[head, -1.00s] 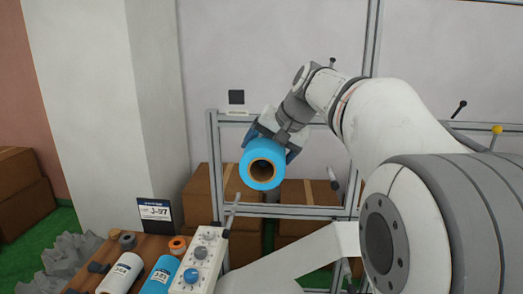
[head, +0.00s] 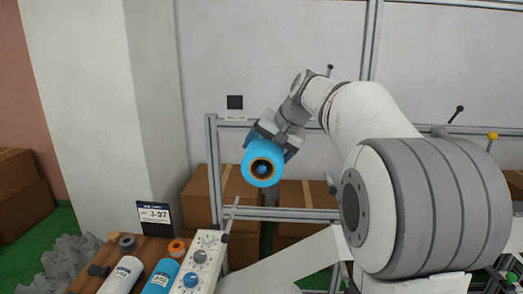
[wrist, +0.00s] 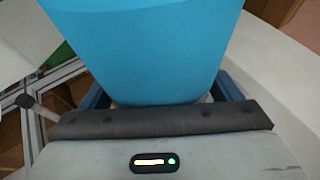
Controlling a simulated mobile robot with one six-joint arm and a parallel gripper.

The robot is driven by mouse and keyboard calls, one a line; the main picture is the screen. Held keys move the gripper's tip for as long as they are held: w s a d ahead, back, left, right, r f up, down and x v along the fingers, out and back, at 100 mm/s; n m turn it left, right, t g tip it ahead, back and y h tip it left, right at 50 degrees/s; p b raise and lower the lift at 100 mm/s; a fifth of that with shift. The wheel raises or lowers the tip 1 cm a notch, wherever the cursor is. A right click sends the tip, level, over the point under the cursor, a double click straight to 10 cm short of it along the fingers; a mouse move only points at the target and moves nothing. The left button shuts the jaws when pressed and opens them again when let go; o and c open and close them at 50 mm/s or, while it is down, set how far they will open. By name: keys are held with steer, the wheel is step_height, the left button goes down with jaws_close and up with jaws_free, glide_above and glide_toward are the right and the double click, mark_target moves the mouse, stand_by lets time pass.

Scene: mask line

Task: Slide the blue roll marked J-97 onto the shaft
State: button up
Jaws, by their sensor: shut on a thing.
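My gripper (head: 278,134) is shut on a blue roll (head: 250,156), held in the air in front of the frame. The roll's open brown core faces the head camera, and a small bluish spot shows inside it. No marking is readable on it. In the wrist view the blue roll (wrist: 150,45) fills the top middle, beyond the dark pad edge of my gripper (wrist: 160,120). A thin grey rod (head: 234,212) with a dark collar stands below and left of the roll, apart from it. I cannot tell whether this is the shaft. A sign (head: 155,214) reads J-97.
A wooden table (head: 150,246) at lower left holds a white roll (head: 120,276), another blue roll (head: 160,277), tape rings and a panel with knobs (head: 207,250). Metal frame bars (head: 290,213) and cardboard boxes (head: 200,190) stand behind. Grey crumpled material (head: 70,260) lies left.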

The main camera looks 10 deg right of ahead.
steer(key=shift+w, duration=0.1)
steer(key=shift+w+d+p, duration=0.25)
steer(key=shift+w+p, duration=0.25)
steer(key=shift+w, duration=0.25)
steer(key=shift+w+d+p, duration=0.3)
steer(key=shift+w+p, duration=0.15)
steer(key=shift+w, duration=0.35)
steer(key=shift+w+d+p, duration=0.25)
steer(key=shift+w+p, duration=0.25)
steer(key=shift+w, duration=0.25)
steer(key=shift+w, duration=0.15)
steer(key=shift+w+d+r+p, duration=0.1)
steer(key=shift+w+d+p, duration=0.1)
steer(key=shift+w+p, duration=0.2)
steer(key=shift+w+d, duration=0.15)
steer(key=shift+w, duration=0.3)
steer(key=shift+w+d, duration=0.1)
steer(key=shift+w, duration=0.2)
steer(key=shift+f, duration=0.65)
steer(key=o, duration=1.1)
steer(key=shift+c, duration=0.2)
